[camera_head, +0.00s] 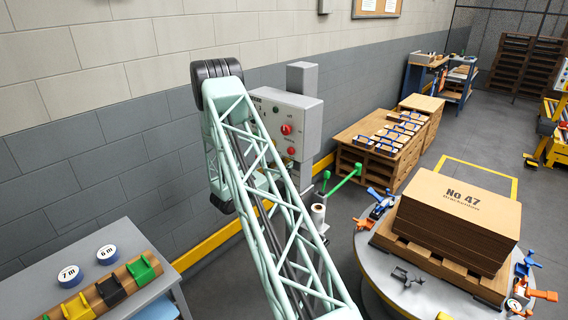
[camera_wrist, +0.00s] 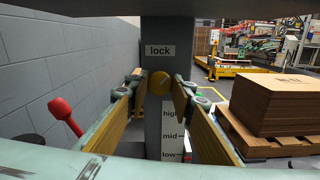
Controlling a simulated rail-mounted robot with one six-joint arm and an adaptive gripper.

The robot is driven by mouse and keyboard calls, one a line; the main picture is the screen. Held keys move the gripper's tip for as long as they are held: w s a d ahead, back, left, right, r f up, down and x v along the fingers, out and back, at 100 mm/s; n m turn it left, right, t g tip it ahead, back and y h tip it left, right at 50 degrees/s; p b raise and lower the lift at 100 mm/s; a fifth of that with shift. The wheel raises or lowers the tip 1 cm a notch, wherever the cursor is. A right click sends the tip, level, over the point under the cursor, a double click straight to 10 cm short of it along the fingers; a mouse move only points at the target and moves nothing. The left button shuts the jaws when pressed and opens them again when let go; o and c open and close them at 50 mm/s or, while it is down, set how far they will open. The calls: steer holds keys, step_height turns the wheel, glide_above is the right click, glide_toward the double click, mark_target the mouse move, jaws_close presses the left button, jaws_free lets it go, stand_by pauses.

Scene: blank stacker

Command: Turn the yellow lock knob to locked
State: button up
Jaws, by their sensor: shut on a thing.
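The round yellow lock knob (camera_wrist: 159,83) sits on a grey upright post (camera_wrist: 166,45) in the middle of the wrist view. A "lock" label (camera_wrist: 160,51) is above it, and "high", "mid" and "low" labels run down the post below it. My gripper (camera_wrist: 158,88) faces the post, with one finger on the left and one on the right of the knob, shut on it. A dark line on the knob looks slanted, but its exact setting is too small to tell. In the head view my lattice arm hides the knob and the gripper.
A red-ended lever (camera_wrist: 62,112) stands left of my fingers. A grey control box (camera_head: 292,122) with red buttons is on a post by the wall. Right of it, a round table (camera_head: 378,262) bears a pallet with a brown stack (camera_head: 455,215). Green-ended handles (camera_head: 343,181) stick out nearby.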

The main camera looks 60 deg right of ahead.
steer(key=n+p, duration=0.2)
steer(key=n, duration=0.2)
steer(key=shift+n, duration=0.4)
steer(key=shift+n+p, duration=0.75)
steer(key=shift+n, duration=0.95)
steer(key=shift+f, duration=0.1)
steer(key=o, duration=0.8)
steer(key=shift+o, duration=0.2)
steer(key=shift+a, duration=0.1)
steer(key=w+a, duration=0.1)
steer(key=a, duration=1)
steer(key=shift+a, duration=0.4)
steer(key=shift+r, duration=0.2)
